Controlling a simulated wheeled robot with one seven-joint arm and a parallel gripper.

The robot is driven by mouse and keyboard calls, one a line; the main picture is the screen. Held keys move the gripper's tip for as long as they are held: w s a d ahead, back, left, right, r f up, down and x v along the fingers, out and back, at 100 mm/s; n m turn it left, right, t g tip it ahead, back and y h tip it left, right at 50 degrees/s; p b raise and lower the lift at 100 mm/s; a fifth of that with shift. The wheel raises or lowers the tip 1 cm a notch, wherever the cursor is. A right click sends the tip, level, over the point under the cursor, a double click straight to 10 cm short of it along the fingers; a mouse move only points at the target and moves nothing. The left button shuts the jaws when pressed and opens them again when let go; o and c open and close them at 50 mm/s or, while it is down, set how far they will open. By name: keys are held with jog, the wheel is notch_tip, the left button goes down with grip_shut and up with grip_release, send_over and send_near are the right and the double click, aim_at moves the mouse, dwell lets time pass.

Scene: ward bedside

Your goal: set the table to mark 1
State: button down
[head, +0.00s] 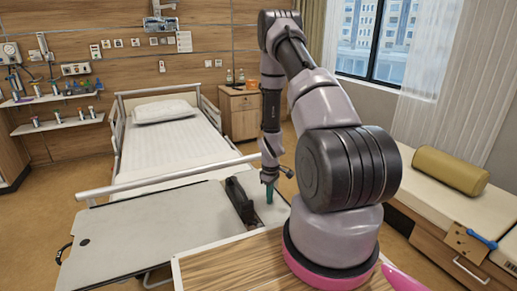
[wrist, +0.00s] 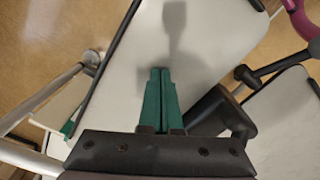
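The table (head: 140,232) has a pale grey top in two parts and stands across the foot of the bed. A black bracket or lever (head: 238,201) stands up between the two parts; it shows dark in the wrist view (wrist: 222,112). My gripper (head: 269,195) points down over the right part of the table, just right of the black piece. In the wrist view its green fingers (wrist: 160,72) are together with nothing visible between them. The black piece is close beside them on the right; I cannot tell whether they touch. I cannot make out any numbered mark.
The bed (head: 175,140) with its metal rails lies behind the table. A bedside cabinet (head: 239,115) stands at its far right. A bench with an olive bolster (head: 450,170) is on the right. A wooden surface (head: 235,265) is in front. Floor shows left of the table.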

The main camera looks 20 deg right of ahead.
notch_tip(320, 180, up, 9)
dwell(0.8)
